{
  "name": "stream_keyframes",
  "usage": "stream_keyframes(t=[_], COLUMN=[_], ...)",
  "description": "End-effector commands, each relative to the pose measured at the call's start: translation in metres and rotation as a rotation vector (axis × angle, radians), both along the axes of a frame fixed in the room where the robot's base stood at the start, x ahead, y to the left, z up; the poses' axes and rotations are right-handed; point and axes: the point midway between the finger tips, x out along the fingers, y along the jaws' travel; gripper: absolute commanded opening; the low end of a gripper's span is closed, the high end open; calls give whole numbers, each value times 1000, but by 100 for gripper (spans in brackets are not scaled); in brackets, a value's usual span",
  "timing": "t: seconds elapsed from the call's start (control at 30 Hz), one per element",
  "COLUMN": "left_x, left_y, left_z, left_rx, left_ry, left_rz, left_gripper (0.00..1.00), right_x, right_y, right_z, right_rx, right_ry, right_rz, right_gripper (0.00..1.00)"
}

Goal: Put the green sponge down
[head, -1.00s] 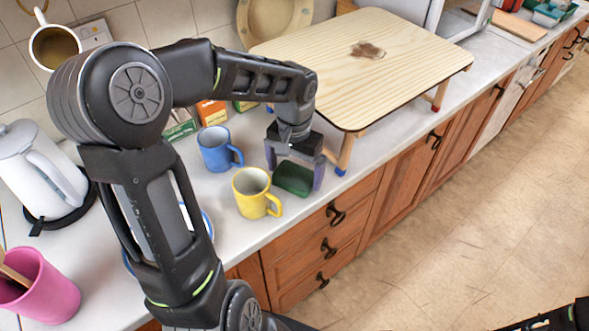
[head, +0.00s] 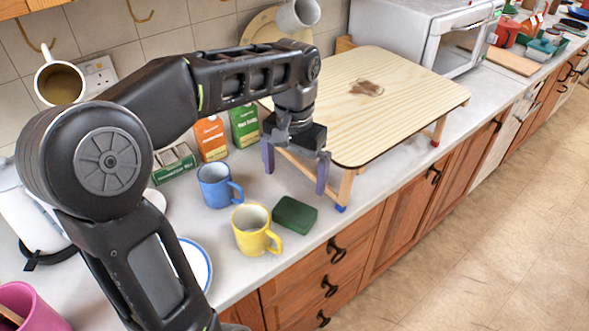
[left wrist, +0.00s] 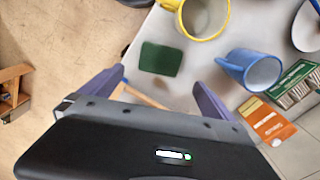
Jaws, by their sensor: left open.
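The green sponge (head: 295,215) lies flat on the grey counter, just right of the yellow mug and near the counter's front edge. It also shows in the left wrist view (left wrist: 161,59), beyond the fingertips. My left gripper (head: 296,178) is open and empty, raised above and behind the sponge, apart from it. Its two purple fingers also show spread in the left wrist view (left wrist: 160,88). My right gripper does not show.
A yellow mug (head: 252,233) and a blue mug (head: 214,186) stand left of the sponge. A small wooden table (head: 400,95) with a brown stain stands to the right. Orange (head: 211,139) and green (head: 244,125) boxes stand behind. Wooden drawers (head: 310,270) are below the counter edge.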

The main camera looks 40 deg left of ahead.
Motion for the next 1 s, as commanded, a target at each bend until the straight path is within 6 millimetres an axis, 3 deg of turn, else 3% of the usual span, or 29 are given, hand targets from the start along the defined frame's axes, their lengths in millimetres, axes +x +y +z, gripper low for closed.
stream_keyframes(t=[0.2,1.0], left_x=[0,0], left_y=[0,0], left_z=[12,11], left_rx=[0,0], left_ry=[0,0], left_rz=[-1,0], left_gripper=[100,100], right_x=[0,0], right_y=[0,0], right_z=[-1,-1], right_rx=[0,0], right_ry=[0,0], right_rz=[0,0], right_gripper=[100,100])
